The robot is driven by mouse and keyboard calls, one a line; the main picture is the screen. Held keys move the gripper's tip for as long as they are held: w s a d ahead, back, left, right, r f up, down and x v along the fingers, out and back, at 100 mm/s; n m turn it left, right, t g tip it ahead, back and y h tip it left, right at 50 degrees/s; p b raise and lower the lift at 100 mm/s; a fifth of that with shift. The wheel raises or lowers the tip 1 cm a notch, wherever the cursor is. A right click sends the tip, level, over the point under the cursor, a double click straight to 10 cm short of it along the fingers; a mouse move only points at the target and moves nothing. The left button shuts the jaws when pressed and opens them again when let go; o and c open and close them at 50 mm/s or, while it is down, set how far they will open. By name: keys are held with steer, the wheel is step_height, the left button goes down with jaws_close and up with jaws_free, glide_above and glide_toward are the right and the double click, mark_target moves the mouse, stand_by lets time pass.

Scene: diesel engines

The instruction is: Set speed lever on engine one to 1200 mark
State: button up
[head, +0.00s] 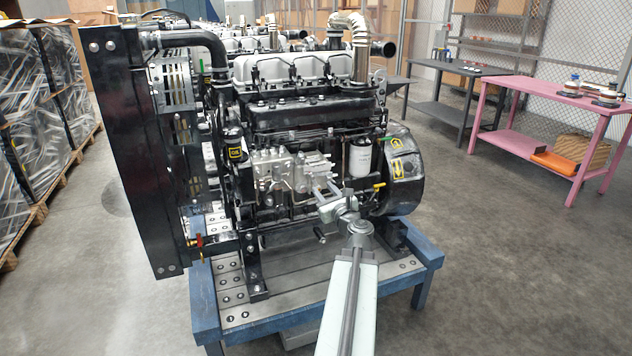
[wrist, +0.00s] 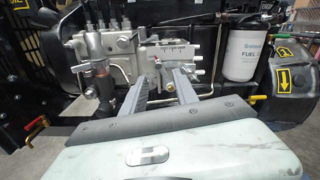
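Engine one (head: 300,120) is the nearest black diesel engine, on a blue stand. Its silver injection pump (head: 278,172) faces me and also shows in the wrist view (wrist: 115,60). A pale plate with small marks (wrist: 175,50) sits on the pump's right part; I cannot read its numbers. A small part that may be the speed lever (wrist: 157,64) shows below the plate, between my fingertips; its setting is unclear. My gripper (head: 322,187) is in front of the pump. In the wrist view my gripper (wrist: 161,80) has its two fingers apart, with nothing visibly held.
A white fuel filter (wrist: 240,52) hangs right of the pump. A yellow-handled valve (wrist: 257,98) and a red-handled valve (wrist: 37,124) flank the pump. The blue stand (head: 425,250) juts out below. A pink table (head: 540,95) stands right, with clear floor before it.

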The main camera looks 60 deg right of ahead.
mark_target(314, 178)
steer(key=x, duration=0.7)
steer(key=shift+w+d, duration=0.15)
steer(key=shift+w, duration=0.1)
jaws_close()
stand_by(1.0)
